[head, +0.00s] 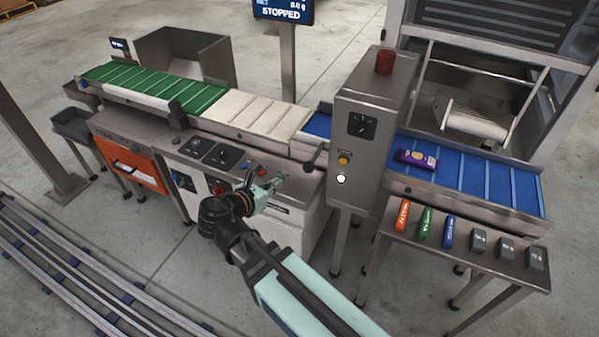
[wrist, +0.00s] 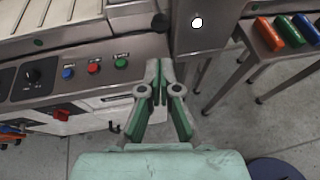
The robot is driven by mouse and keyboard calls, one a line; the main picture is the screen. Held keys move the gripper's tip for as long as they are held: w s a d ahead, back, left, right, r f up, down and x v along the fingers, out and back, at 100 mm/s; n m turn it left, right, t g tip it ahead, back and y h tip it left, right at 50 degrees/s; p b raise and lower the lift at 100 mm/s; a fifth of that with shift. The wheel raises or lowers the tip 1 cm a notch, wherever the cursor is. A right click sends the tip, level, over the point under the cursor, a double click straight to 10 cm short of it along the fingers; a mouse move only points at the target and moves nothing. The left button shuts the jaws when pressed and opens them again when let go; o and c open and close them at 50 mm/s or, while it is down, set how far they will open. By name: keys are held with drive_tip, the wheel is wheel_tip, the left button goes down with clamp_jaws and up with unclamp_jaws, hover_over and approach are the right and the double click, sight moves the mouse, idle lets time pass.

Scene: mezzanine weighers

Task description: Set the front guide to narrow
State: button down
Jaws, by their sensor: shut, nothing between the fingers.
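A pale bar (head: 133,97), which looks like the front guide, runs along the near edge of the green belt. A dark block (head: 175,108) sits at its right end. I cannot read a narrow or wide mark on it. A dark round knob (head: 308,167) sticks out at the right end of the white belt; it also shows in the wrist view (wrist: 160,22). My gripper (head: 278,182) is over the right part of the control panel, its fingers together and empty. In the wrist view its fingertips (wrist: 160,66) are below the knob, apart from it in the picture.
The panel has blue (wrist: 68,72), red (wrist: 93,67) and green (wrist: 121,61) buttons and a rotary switch (wrist: 33,75). A tall grey cabinet (head: 370,130) stands right of the knob. A side table (head: 400,240) holds coloured and grey blocks. A purple pack (head: 417,159) lies on the blue belt.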

sight(305, 168)
drive_tip(key=shift+w, duration=0.1)
idle(0.3)
drive_tip(key=p+x, duration=0.1)
drive_tip(key=x, duration=1.3)
drive_tip(key=shift+p, duration=0.3)
drive_tip(key=shift+a, duration=0.1)
